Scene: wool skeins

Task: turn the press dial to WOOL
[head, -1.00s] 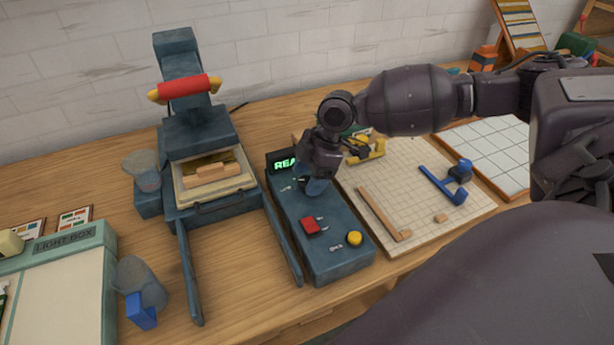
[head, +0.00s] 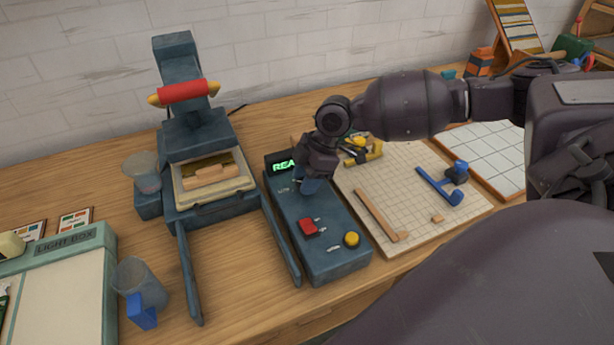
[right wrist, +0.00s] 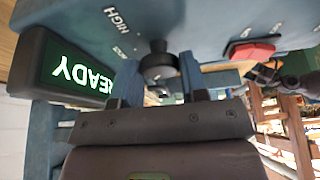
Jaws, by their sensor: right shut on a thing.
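The press (head: 205,135) stands left of a blue control box (head: 335,262), with a lit display (head: 284,166) at the box's far end that reads READY in the right wrist view (right wrist: 80,77). My right gripper (head: 310,187) reaches down onto the far part of the box and hides the dial in the head view. In the right wrist view its blue fingers (right wrist: 160,78) are shut on a dark round dial (right wrist: 158,62). A HIGH label shows beside the dial; a second label is too small to read. My left gripper is not in view.
The box also carries a red switch (head: 308,227) and a yellow button (head: 352,239). A gridded board (head: 400,195) with blue and yellow tools lies to the right. A light box (head: 60,290) and a clear cup (head: 135,275) are at the left.

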